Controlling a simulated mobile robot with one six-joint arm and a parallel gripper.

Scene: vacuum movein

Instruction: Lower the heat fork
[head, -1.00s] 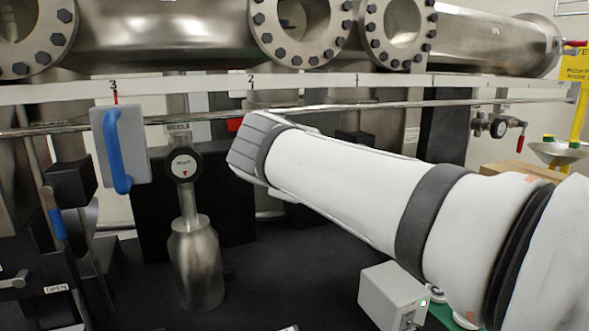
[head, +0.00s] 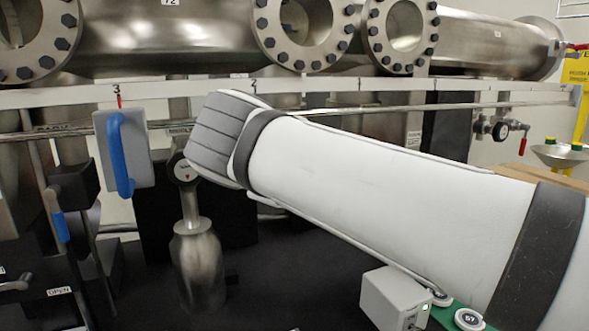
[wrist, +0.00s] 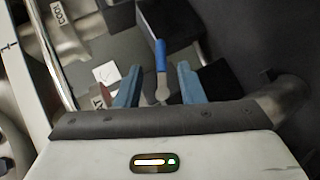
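My gripper (wrist: 160,67) shows in the wrist view with two blue fingers spread apart. A lever with a blue grip (wrist: 161,55) and a metal lower end appears between the fingers in that picture; I cannot tell how far beyond them it lies, and no contact shows. In the head view, my white arm reaches left and its dark end hides the fingers. At the left stand a grey box with a blue handle (head: 121,155) and a dark block (head: 75,184) with a smaller blue grip (head: 60,226). No label reading heat fork is legible, so I cannot tell which part it is.
A metal bottle with a gauge (head: 198,262) stands just below my arm's end. A rail (head: 400,108) and large flanged pipes (head: 165,40) run across the back. A grey box (head: 392,298) sits below my arm. The dark floor (head: 270,285) between looks clear.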

